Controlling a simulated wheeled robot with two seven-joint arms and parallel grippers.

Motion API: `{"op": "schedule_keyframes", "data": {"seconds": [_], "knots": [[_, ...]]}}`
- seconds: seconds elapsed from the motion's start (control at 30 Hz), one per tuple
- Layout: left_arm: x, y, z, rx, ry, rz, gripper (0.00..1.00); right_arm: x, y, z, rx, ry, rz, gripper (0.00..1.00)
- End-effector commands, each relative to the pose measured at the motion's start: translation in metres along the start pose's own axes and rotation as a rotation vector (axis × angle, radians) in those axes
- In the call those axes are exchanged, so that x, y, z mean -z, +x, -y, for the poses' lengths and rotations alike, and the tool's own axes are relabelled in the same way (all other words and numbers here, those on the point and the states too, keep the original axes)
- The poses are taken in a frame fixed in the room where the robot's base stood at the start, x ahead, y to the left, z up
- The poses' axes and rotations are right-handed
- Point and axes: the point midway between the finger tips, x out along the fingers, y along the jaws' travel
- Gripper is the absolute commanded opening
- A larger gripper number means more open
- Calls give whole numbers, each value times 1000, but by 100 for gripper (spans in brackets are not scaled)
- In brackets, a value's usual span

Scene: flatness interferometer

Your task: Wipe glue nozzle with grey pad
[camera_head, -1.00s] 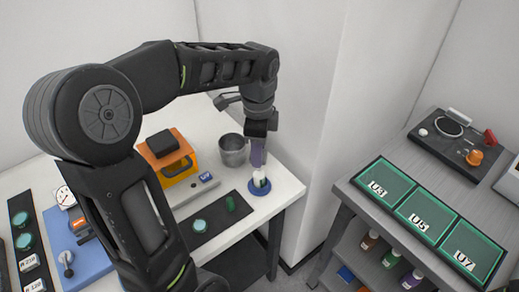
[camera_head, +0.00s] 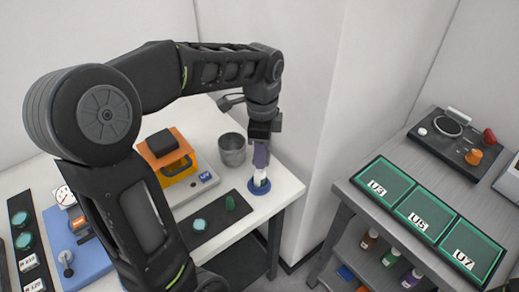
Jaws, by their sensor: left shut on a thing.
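My left gripper (camera_head: 262,140) points down at the right end of the white table and is shut on a slim purple piece (camera_head: 261,156), which looks like the glue dispenser. Below it is a small white and green part (camera_head: 260,178), over a round blue base (camera_head: 258,188). I cannot tell whether the purple piece touches the base. The nozzle is too small to make out. I cannot pick out a grey pad with certainty. My right gripper is not in view.
A grey metal cup (camera_head: 232,150) stands just left of the gripper. An orange UV box (camera_head: 165,160) is further left. A dark mat (camera_head: 214,222) with teal and green pieces lies in front. A grey bench (camera_head: 350,186) with green trays stands right, across a gap.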

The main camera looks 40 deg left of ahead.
Motion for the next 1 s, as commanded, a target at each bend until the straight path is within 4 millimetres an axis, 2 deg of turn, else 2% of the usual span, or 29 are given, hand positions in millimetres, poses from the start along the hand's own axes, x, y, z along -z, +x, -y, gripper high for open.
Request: {"op": "schedule_keyframes", "data": {"seconds": [1.0], "knots": [[-13,0,6,-2,0,1,6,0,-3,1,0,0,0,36]]}}
